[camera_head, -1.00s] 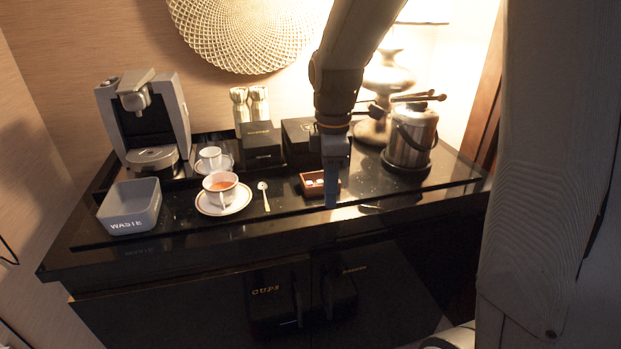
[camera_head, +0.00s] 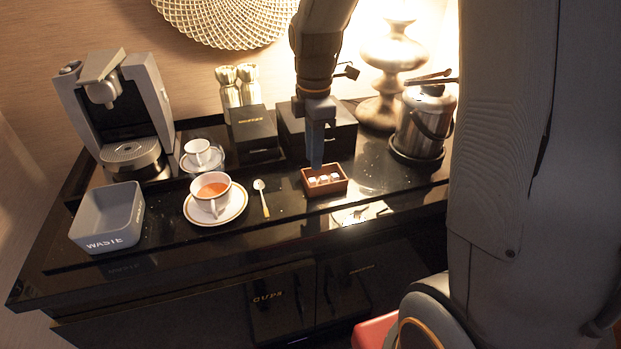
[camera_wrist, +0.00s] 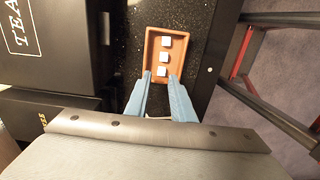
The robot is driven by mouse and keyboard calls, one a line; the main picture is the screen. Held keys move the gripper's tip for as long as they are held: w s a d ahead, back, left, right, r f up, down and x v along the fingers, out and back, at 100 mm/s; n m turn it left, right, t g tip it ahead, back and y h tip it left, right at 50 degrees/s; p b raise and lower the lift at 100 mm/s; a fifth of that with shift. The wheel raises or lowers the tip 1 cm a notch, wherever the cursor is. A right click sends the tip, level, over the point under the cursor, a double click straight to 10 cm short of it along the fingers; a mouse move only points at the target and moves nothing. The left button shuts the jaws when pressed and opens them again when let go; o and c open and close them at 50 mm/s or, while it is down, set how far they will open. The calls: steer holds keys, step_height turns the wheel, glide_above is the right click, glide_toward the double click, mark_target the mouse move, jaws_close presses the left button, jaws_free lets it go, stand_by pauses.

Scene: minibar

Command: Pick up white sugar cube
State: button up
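White sugar cubes (camera_head: 323,179) lie in a small reddish-brown box (camera_head: 325,192) on the black counter. In the wrist view, three white cubes (camera_wrist: 164,57) sit in a row inside the box (camera_wrist: 150,45). My gripper (camera_head: 316,165) points down just above the back of the box in the head view. In the wrist view its two blue fingers (camera_wrist: 161,76) are apart, with the nearest cube between and just beyond the tips. The gripper is open and empty. The height between the tips and the cubes is hard to tell.
A cup of tea on a saucer (camera_head: 238,206) and a spoon (camera_head: 262,200) lie left of the box. A grey waste bin (camera_head: 105,220), coffee machine (camera_head: 115,110), black boxes (camera_head: 340,136) and an ice bucket (camera_head: 425,125) stand around.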

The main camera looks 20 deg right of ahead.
steer(key=shift+s+f+p, duration=0.2)
steer(key=shift+f+p, duration=0.7)
steer(key=shift+f, duration=1.95)
jaws_close()
